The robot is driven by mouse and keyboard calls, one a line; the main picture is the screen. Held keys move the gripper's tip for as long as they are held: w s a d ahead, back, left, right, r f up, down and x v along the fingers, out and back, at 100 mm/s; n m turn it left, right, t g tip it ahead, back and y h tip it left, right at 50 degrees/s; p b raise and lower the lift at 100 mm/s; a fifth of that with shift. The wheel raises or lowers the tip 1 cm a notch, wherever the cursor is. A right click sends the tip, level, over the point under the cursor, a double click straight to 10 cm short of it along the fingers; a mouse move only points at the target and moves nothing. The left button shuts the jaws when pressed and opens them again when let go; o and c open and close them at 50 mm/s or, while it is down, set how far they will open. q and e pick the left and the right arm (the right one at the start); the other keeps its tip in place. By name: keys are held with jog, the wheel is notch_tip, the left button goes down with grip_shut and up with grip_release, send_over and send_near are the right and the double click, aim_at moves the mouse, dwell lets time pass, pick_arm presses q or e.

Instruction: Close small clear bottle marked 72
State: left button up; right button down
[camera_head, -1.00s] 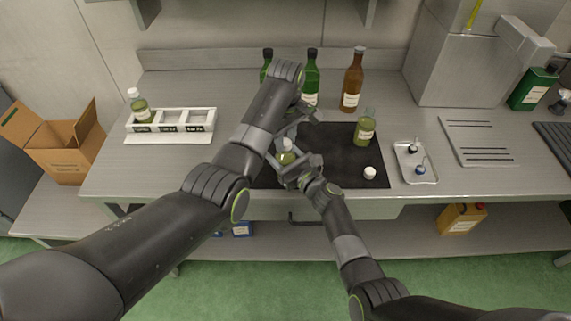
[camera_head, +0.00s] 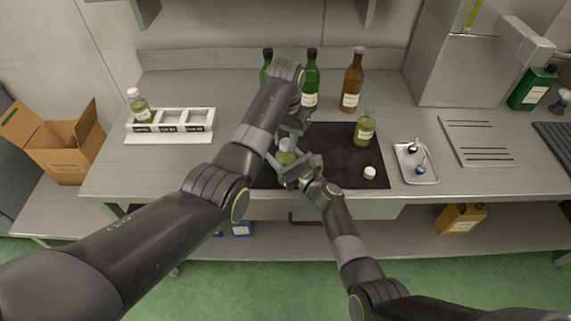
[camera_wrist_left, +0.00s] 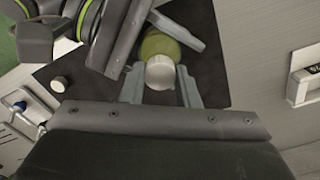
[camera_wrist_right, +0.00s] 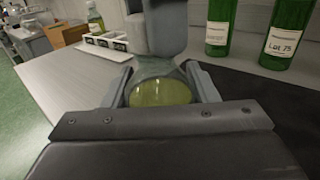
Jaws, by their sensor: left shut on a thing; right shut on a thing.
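A small clear bottle with yellow-green liquid (camera_head: 286,158) is held upright over the dark mat (camera_head: 335,150). My right gripper (camera_wrist_right: 160,90) is shut around its body, with a finger on each side. A white cap (camera_wrist_left: 160,73) is between the fingers of my left gripper (camera_wrist_left: 160,88), shut on it from above. The cap lies over the bottle's top in the left wrist view; whether it is fully seated cannot be told. In the right wrist view my left gripper hides the bottle's mouth. The bottle's number is not readable.
A second small bottle (camera_head: 365,129), apparently uncapped, and a loose white cap (camera_head: 370,173) stand on the mat's right. Tall green (camera_head: 310,88) and brown (camera_head: 352,85) bottles stand behind. A white rack (camera_head: 172,122) with one bottle is left, a small tray (camera_head: 416,164) right.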

pick_arm(q)
jog(key=m, duration=0.7)
jog(key=shift+m, duration=0.4)
jog(key=m, duration=0.6)
jog(key=o, duration=1.2)
jog(key=shift+c, duration=0.2)
notch_tip(320, 180, up, 7)
jog(key=shift+r, duration=0.2)
